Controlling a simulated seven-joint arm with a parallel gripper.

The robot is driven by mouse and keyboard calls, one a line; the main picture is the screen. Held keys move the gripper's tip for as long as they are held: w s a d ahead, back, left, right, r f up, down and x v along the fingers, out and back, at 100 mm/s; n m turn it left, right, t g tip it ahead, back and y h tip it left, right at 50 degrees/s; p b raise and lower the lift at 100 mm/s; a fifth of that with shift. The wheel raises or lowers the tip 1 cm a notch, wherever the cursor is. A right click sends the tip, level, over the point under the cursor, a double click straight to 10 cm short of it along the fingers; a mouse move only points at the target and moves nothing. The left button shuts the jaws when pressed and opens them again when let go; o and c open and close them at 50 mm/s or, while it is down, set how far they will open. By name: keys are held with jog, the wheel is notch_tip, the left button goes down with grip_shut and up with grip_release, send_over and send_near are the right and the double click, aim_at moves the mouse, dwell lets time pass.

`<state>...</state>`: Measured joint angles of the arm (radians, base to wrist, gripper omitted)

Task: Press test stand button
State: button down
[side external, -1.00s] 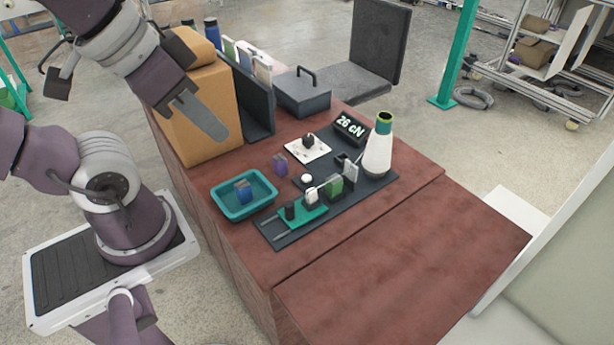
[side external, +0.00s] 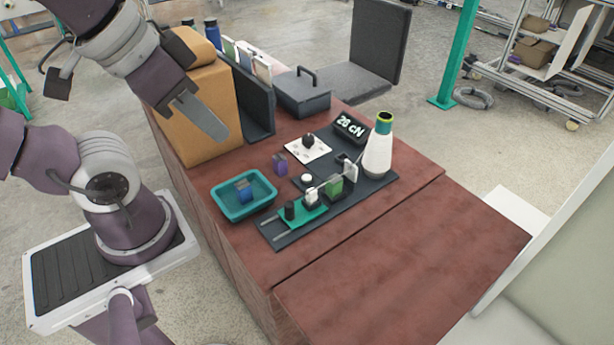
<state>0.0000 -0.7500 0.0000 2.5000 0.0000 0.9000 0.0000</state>
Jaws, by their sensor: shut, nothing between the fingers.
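The test stand (side external: 285,241) is a dark flat base on the red-brown table, with a green carriage (side external: 292,218) on rails at its near left end. A round white button (side external: 306,178) sits at its back edge. A white yarn cone (side external: 378,152) with a green and black top stands upright at its right end. A small display (side external: 351,127) behind reads "26 cN". My gripper (side external: 212,126) is shut and empty, in front of the cardboard box at upper left, well apart from the button and to its left.
A teal tray (side external: 270,207) holding a blue block lies left of the stand. A purple block (side external: 280,163) and a white card with a black knob (side external: 307,148) lie nearby. A tan box (side external: 208,138) and grey toolbox (side external: 302,95) stand behind. The table's right front is clear.

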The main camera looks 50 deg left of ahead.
dwell(0.5)
jog(key=n+t+h, duration=0.3)
jog(key=n, duration=0.2)
send_over(303, 178)
notch_tip(303, 178, down, 24)
jog(key=shift+f, duration=0.25)
jog(key=shift+f, duration=4.4)
